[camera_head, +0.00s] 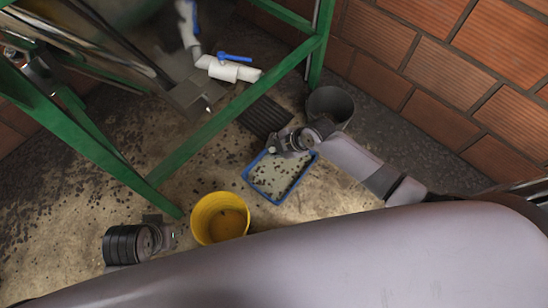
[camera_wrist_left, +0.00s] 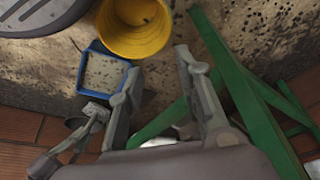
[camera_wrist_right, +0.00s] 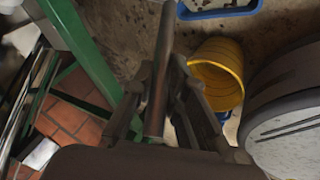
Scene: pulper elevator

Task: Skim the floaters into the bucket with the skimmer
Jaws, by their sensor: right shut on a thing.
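My right gripper (camera_head: 282,142) is at the far edge of a blue tray (camera_head: 247,175). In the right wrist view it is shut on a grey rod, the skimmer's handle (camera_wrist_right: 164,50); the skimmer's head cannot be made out. The tray holds pale liquid with many dark floaters (camera_head: 277,174). A yellow bucket (camera_head: 202,222) stands on the floor left of and nearer than the tray; brownish contents show inside. My left gripper (camera_head: 166,232) is left of the bucket. In the left wrist view its fingers (camera_wrist_left: 158,68) are spread and empty.
A green metal frame (camera_head: 225,120) with pipes and a blue-handled white valve (camera_head: 228,70) stands at the left. A dark grey bucket (camera_head: 331,104) stands behind the tray by the brick wall (camera_head: 430,80). A dark grate (camera_head: 264,115) lies beside the tray. Dark specks litter the floor.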

